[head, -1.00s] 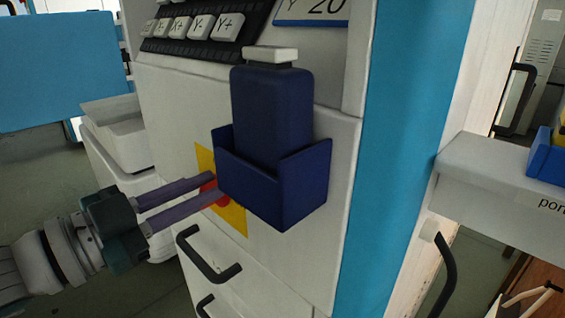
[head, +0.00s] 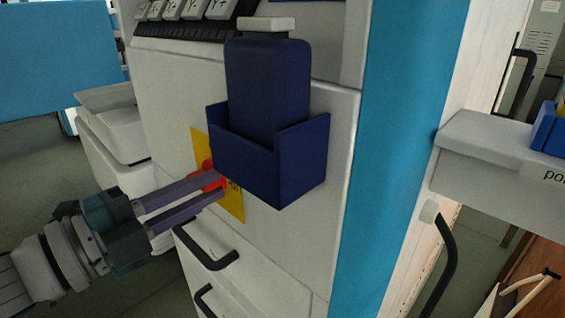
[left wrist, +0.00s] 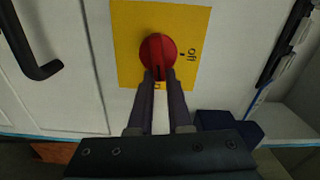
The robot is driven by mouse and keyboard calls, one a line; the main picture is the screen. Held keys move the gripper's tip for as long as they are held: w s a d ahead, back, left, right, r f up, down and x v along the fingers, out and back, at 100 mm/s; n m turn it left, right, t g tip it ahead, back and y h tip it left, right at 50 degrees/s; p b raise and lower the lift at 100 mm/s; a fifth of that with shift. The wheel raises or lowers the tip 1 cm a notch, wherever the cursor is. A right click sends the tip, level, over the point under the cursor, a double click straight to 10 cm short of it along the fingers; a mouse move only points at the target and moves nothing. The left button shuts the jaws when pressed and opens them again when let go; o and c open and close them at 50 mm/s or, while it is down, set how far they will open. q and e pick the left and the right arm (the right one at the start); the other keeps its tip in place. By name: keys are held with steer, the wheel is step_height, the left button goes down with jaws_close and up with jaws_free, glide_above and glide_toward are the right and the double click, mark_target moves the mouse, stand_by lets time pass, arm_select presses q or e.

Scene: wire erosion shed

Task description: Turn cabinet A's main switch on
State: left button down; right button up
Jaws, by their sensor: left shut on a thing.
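The main switch is a red rotary knob (head: 208,166) on a yellow plate (head: 235,205) on the cabinet's pale front. In the left wrist view the red knob (left wrist: 157,50) is in the middle of the yellow plate (left wrist: 128,38), with "off" printed to its right and a partly hidden label lower down. My left gripper (head: 220,186) is shut on the knob; its fingers also show in the left wrist view (left wrist: 160,75). The blue holder hides part of the plate in the head view. My right gripper is not in view.
A dark blue holder (head: 290,165) with a blue bottle (head: 268,90) sticks out from the cabinet front, close beside the switch. Black drawer handles (head: 208,250) are below. A pale shelf (head: 490,140) stands at the right.

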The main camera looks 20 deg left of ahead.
arm_select(q)
steer(key=shift+f+m, duration=0.2)
steer(key=shift+m, duration=0.6)
steer(key=c, duration=0.8)
jaws_free()
steer(key=shift+c, duration=0.2)
steer(key=v, duration=1)
steer(key=shift+w, duration=0.1)
